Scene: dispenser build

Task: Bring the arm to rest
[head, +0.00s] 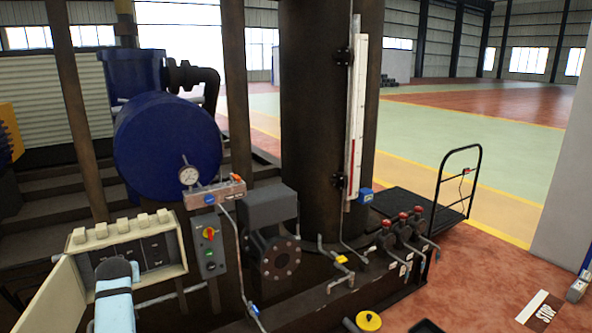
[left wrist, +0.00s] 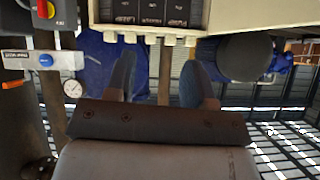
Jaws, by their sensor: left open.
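My left arm (head: 114,300) comes in from the lower left in the head view, in front of the open cream electrical box (head: 170,240). Its dark end covers part of the box. In the left wrist view my left gripper (left wrist: 158,78) has its two dark fingers apart, with nothing between them. The cream box edge (left wrist: 150,30) and its dark modules (left wrist: 152,12) show beyond the fingertips. I cannot tell the exact distance to the box. My right gripper is in neither view.
A grey control box (head: 209,245) with a red-and-yellow switch, a pressure gauge (head: 189,176) and a blue tank (head: 165,150) stand near the arm. A thick dark column (head: 315,120), red-handled valves (head: 402,225) and a cart (head: 425,215) are further right. The floor beyond is open.

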